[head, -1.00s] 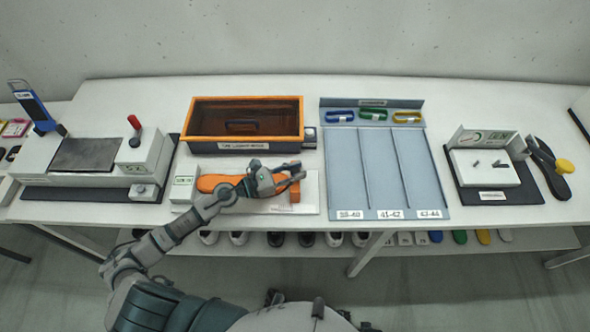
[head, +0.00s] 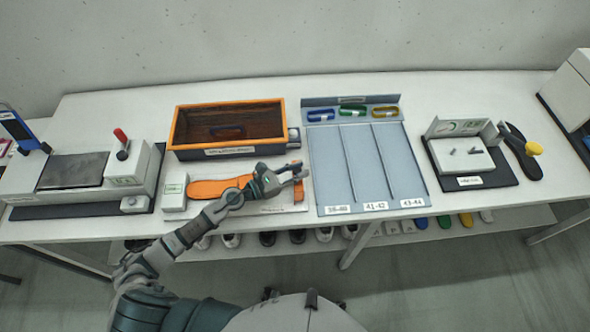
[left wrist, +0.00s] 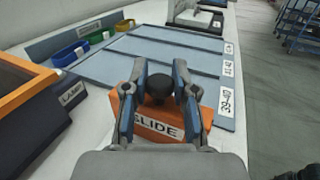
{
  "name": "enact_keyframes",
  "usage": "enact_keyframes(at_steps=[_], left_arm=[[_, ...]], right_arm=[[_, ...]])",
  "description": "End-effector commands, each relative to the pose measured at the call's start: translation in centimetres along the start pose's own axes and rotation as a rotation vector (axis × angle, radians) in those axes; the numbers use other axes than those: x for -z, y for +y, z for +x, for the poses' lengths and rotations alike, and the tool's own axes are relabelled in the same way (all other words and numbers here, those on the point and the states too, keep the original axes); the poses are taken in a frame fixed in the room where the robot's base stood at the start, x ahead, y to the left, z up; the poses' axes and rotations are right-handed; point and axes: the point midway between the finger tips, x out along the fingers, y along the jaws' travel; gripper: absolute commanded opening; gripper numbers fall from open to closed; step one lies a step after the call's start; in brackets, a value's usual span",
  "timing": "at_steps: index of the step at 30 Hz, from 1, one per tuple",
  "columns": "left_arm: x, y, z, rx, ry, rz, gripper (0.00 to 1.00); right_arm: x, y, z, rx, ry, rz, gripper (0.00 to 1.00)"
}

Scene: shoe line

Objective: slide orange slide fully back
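The orange slide (left wrist: 172,128) shows in the left wrist view as a block marked SLIDE with a black knob (left wrist: 160,85) on top. My left gripper (left wrist: 160,72) is open, with one finger on each side of the knob and a small gap visible to each finger. In the head view my left gripper (head: 299,171) is over the right end of the white measuring board (head: 285,208), and it and its arm hide most of the slide. An orange foot-shaped piece (head: 208,189) lies on the board to the left. My right gripper is not in view.
An orange-rimmed box (head: 225,152) stands just behind the board. A blue-grey sorting tray (head: 328,165) with several lanes is to the right. A white press-like device (head: 125,170) is to the left. A gauge stand (head: 460,155) is farther right.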

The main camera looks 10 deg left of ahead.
Motion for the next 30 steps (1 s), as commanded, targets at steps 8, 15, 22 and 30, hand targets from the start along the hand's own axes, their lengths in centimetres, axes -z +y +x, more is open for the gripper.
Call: enact_keyframes(at_steps=[8, 15, 22, 30], left_arm=[[-0.1, 0.1, 0.0, -0.002, -0.003, 0.001, 0.51], [0.0, 0.0, -0.9, -0.002, -0.001, -0.002, 0.51], [0.2, 0.0, -5.3, -0.003, 0.001, -0.004, 0.51], [0.2, 0.1, -10.2, -0.002, 0.001, -0.003, 0.51]], right_arm=[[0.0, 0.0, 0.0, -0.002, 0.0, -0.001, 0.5], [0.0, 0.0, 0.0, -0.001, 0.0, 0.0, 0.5], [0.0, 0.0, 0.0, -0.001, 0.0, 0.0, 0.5], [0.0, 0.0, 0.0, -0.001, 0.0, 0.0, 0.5]])
